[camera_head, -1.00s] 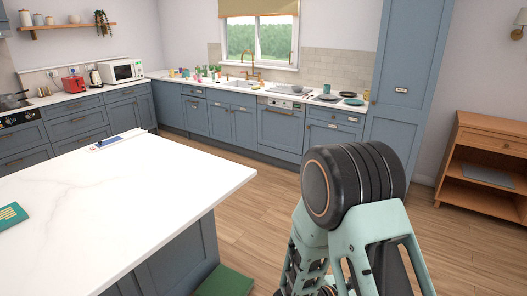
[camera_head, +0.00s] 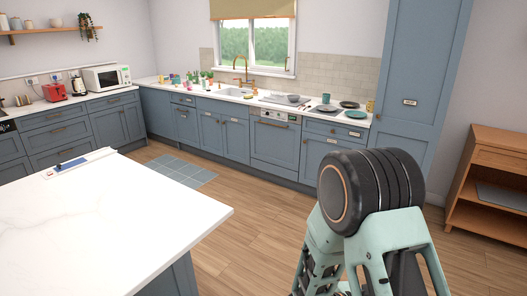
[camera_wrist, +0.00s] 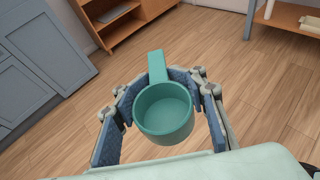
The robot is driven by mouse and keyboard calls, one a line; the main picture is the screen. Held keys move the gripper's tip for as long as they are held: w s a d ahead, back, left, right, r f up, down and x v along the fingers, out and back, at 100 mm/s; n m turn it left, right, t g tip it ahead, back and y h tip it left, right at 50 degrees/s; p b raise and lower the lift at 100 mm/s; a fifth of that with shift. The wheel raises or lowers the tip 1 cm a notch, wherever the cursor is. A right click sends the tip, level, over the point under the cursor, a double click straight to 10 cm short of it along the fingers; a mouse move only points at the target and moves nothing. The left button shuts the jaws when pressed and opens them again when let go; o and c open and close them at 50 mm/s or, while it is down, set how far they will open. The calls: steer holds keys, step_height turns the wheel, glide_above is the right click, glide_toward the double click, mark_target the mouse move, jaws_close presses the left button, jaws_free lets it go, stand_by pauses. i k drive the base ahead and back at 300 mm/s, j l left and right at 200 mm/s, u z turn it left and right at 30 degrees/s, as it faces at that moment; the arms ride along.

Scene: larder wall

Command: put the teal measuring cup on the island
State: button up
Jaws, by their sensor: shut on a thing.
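The teal measuring cup (camera_wrist: 164,112) is between the blue pads of my gripper (camera_wrist: 163,88) in the wrist view, with its handle pointing away and its open top toward the camera. My gripper is shut on it, above the wooden floor. The cup does not show in the head view, where only my arm shows at the lower right. The island (camera_head: 110,222) has a white marbled top and fills the lower left of the head view, left of my arm.
A blue and white item (camera_head: 66,166) lies at the island's far edge; the nearer top in view is bare. Blue cabinets and a counter with a sink (camera_head: 236,93) line the back. A wooden shelf unit (camera_head: 490,182) stands at the right. Floor between is open.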

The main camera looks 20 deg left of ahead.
mark_target(83, 256)
steer(key=i+u, duration=0.25)
steer(key=i, duration=0.15)
steer(key=i+l+u, duration=0.25)
steer(key=i, duration=0.15)
steer(key=i+l+u, duration=0.1)
steer(key=i+u, duration=0.15)
steer(key=u, duration=0.15)
steer(key=i+l+u, duration=0.2)
steer(key=u, duration=0.2)
steer(key=i+l+u, duration=0.2)
steer(key=u, duration=0.2)
steer(key=i+l+u, duration=0.15)
steer(key=l+u, duration=0.25)
steer(key=i+l+u, duration=0.1)
steer(key=l+u, duration=0.3)
